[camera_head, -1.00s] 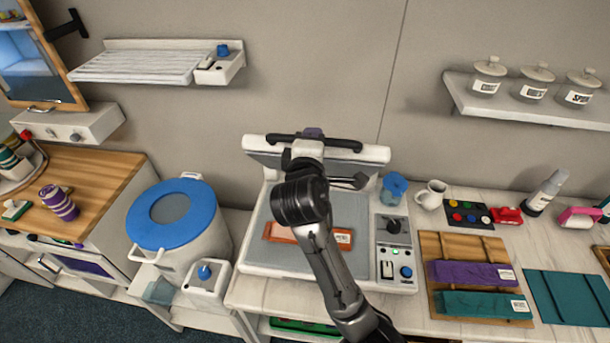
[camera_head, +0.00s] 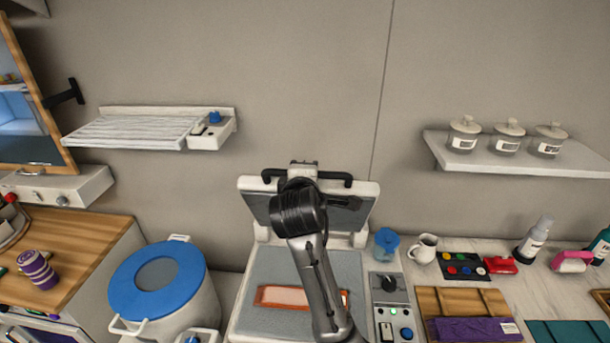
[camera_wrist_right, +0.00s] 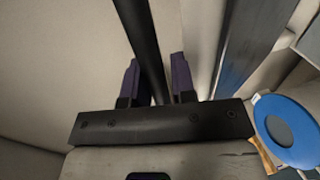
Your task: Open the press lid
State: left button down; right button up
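The press stands on the counter, with a grey lower bed (camera_head: 262,322). Its white-edged lid (camera_head: 362,215) is tilted up at the back, with the grey underside facing me. A black handle bar (camera_head: 338,176) runs along the lid's upper edge. My right gripper (camera_head: 303,168) is at the middle of this handle, mostly hidden behind its own wrist. In the right wrist view the right gripper's purple fingertips (camera_wrist_right: 156,78) sit on both sides of the black handle bar (camera_wrist_right: 143,38) and look closed on it. My left gripper is not in view.
An orange-edged piece (camera_head: 275,296) lies on the press bed. A blue-lidded pot (camera_head: 118,290) stands to the left. Wall shelves hang on both sides; the wall above the lid is clear.

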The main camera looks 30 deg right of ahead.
jog(key=o, duration=0.3)
jog(key=shift+o, duration=0.2)
jog(key=b+v, duration=0.4)
jog(key=v, duration=1)
jog(key=shift+b, duration=0.35)
jog(key=shift+w, duration=0.1)
